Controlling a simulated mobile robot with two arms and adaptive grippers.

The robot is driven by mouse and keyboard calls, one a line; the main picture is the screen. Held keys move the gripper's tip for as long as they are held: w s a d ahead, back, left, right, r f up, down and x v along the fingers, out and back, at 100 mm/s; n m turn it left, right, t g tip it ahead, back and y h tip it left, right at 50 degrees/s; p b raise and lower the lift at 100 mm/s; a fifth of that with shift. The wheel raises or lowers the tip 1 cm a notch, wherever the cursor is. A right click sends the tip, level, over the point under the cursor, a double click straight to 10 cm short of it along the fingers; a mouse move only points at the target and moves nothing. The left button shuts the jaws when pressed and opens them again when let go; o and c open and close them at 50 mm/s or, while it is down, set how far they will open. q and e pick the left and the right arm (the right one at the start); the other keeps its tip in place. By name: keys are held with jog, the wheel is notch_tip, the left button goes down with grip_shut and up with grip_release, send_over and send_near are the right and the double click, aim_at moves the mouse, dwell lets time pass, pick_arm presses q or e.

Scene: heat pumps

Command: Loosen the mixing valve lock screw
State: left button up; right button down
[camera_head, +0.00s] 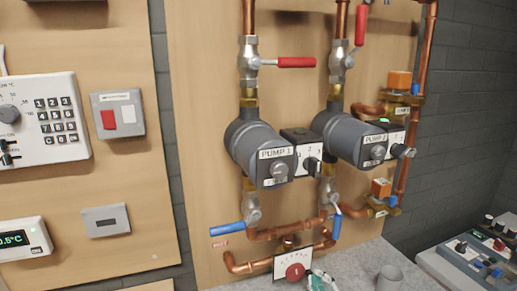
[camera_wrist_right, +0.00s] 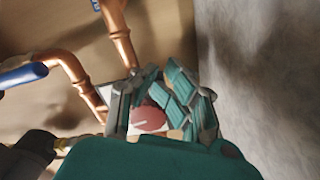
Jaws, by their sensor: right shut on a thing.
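The mixing valve has a white scale plate (camera_head: 279,267) and a round red knob (camera_head: 295,271), low on the wooden panel between copper pipes. In the right wrist view the red knob (camera_wrist_right: 148,119) shows between the finger links. My right gripper (camera_head: 322,281), teal and grey, is at the right side of the valve, low in the head view. Its fingers (camera_wrist_right: 160,84) are drawn together and shut on the small lock screw, which the fingertips hide. My left gripper is in neither view.
Copper pipes (camera_head: 275,233) and blue valve handles (camera_head: 227,229) are close above the valve. Pump 1 (camera_head: 258,150) and pump 2 (camera_head: 350,135) hang higher up.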

jog(key=shift+s+a+f, duration=0.1)
jog(key=shift+a+f, duration=0.15)
jog(key=shift+f, duration=0.05)
jog(key=shift+d+f, duration=0.15)
jog(key=shift+d, duration=0.05)
jog(key=shift+s+d+p, duration=0.2)
jog(key=shift+s+p, duration=0.15)
jog(key=shift+p, duration=0.1)
jog(key=p+v, duration=0.2)
jog(key=v, duration=0.2)
jog(key=shift+d, duration=0.1)
jog(key=shift+s+d, duration=0.15)
jog(key=shift+s, duration=0.25)
